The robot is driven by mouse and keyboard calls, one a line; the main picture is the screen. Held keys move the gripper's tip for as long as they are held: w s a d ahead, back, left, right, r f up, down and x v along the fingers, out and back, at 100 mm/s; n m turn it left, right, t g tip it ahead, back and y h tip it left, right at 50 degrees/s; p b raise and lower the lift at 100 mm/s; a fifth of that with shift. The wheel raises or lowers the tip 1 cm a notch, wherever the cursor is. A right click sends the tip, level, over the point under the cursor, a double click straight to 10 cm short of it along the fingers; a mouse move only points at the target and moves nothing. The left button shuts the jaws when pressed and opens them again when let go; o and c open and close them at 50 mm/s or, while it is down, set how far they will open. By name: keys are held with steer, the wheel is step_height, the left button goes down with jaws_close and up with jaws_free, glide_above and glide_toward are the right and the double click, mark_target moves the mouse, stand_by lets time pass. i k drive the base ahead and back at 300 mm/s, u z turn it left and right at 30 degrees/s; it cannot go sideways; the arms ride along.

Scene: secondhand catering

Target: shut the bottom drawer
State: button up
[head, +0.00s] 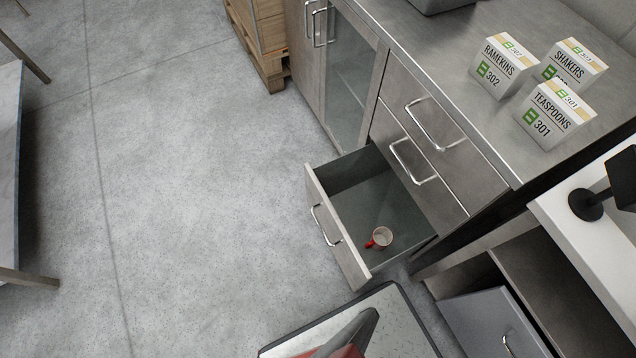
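The bottom drawer (338,228) of the steel cabinet is pulled far out, and its front panel stands well away from the cabinet face. Its bar handle (325,226) is on the outer side, facing the open floor. A cup with a red handle (380,238) is inside the drawer, near its right end. The two drawers above, with handles (435,125) and (412,162), are closed. My gripper is not in this view.
Boxes marked Ramekins (502,66), Shakers (572,62) and Teaspoons (553,114) stand on the counter (440,45). A glass-door cabinet (350,85) adjoins the drawers. Wooden crates (262,35) stand behind. Floor (190,190) left of the drawer is clear; a table (8,160) edges the left.

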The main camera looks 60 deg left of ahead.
mark_target(355, 193)
steer(key=k, duration=0.7)
steer(key=u, duration=1.2)
steer(key=i, duration=0.35)
steer(key=u, duration=0.8)
